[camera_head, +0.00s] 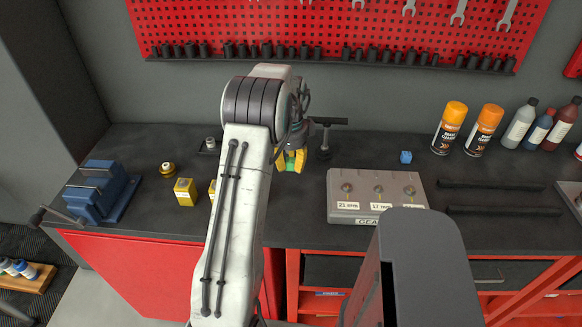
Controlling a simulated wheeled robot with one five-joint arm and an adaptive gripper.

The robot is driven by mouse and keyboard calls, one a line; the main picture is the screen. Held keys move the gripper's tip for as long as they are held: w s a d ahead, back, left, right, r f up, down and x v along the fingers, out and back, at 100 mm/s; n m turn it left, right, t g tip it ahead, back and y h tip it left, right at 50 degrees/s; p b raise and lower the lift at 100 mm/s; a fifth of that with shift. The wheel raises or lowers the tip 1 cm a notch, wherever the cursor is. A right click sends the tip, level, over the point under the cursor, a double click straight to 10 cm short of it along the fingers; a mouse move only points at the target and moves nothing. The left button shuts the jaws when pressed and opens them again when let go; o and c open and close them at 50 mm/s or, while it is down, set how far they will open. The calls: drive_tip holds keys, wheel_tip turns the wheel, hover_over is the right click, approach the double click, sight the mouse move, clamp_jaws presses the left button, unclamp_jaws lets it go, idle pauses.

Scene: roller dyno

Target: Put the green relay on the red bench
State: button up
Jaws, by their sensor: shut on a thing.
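My gripper (291,158) hangs above the back middle of the red bench (290,222), pointing down, with yellow fingertips. It is shut on the green relay (290,162), a small green block mostly hidden between the fingers. The bench has a dark top and red fronts. My arm hides part of the bench top. The relay appears to be held over the top, but the exact gap below it cannot be told.
A blue vise (100,193) and a yellow box (185,192) stand left. Orange-capped spray cans (451,127) stand farther right. Bare top shows between arm and tray.

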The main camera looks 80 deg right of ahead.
sight(291, 180)
drive_tip(key=shift+d+f, duration=0.1)
drive_tip(key=shift+d, duration=0.05)
drive_tip(key=shift+f+p, duration=0.6)
drive_tip(key=shift+p, duration=0.65)
drive_tip(key=shift+f, duration=1.4)
drive_tip(key=shift+f, duration=0.1)
drive_tip(key=shift+f, duration=0.15)
drive_tip(key=o, duration=0.9)
drive_tip(key=shift+o, duration=0.2)
